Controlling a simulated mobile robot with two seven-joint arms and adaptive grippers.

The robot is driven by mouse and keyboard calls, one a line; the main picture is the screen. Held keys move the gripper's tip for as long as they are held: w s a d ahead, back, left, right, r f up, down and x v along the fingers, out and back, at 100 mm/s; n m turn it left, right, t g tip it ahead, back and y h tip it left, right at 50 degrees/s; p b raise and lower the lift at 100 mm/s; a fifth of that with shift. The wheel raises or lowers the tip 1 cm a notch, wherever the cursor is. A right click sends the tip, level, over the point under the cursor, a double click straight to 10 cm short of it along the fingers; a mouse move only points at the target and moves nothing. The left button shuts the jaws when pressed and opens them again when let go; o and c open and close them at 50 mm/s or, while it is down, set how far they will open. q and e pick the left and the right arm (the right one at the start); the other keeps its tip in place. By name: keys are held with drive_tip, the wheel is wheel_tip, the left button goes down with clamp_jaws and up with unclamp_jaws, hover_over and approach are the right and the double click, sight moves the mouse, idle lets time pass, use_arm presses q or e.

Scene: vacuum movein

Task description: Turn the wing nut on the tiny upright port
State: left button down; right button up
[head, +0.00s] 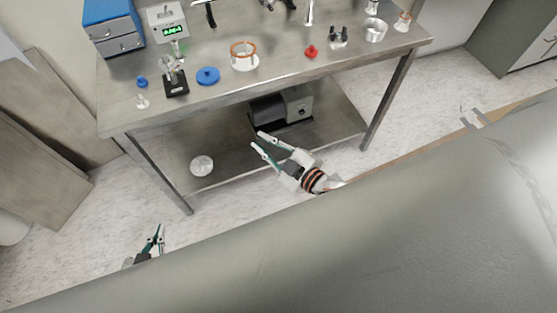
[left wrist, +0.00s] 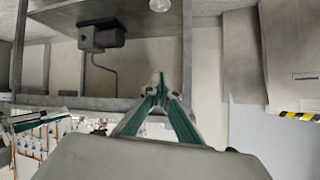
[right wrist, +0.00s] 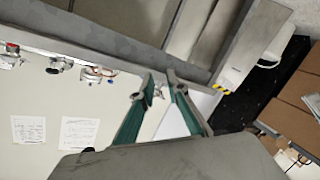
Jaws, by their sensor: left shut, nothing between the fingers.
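I cannot make out the wing nut or say for sure which fitting is the tiny upright port. In the right wrist view, metal fittings with clamps stick out along a metal edge: one with red (right wrist: 12,55), a plain one (right wrist: 58,65) and one with orange-red parts (right wrist: 95,73). My right gripper (head: 257,140) is open and empty in front of the bench; its parted fingertips also show in the right wrist view (right wrist: 159,92). My left gripper (head: 160,230) is low at the lower left, away from the bench; its tips meet in the left wrist view (left wrist: 159,86), with nothing between.
A steel bench (head: 283,84) carries a blue drawer box (head: 113,25), a display unit (head: 168,24), a blue lid (head: 208,75), an orange-rimmed dish (head: 243,57), a red knob (head: 311,51) and a metal cup (head: 375,30). A dark pump (head: 280,108) sits on its lower shelf.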

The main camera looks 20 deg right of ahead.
use_arm(q)
drive_tip(key=shift+s+r, duration=0.15)
drive_tip(key=shift+s, duration=0.25)
use_arm(e)
drive_tip(key=shift+s+d+f+m+g+h, duration=0.25)
drive_tip(key=shift+s+d+f+m, duration=0.2)
drive_tip(key=shift+s+f, duration=0.2)
drive_tip(key=shift+s+d+f+m+g+h, duration=0.25)
drive_tip(key=shift+s+f+m, duration=0.2)
drive_tip(key=shift+s, duration=0.3)
drive_tip(key=shift+s+d+f+m+g+h, duration=0.1)
drive_tip(key=shift+s+d+f+m+h, duration=0.1)
drive_tip(key=shift+s+d+f+m, duration=0.4)
drive_tip(key=shift+s+a+f, duration=0.1)
drive_tip(key=shift+a, duration=0.1)
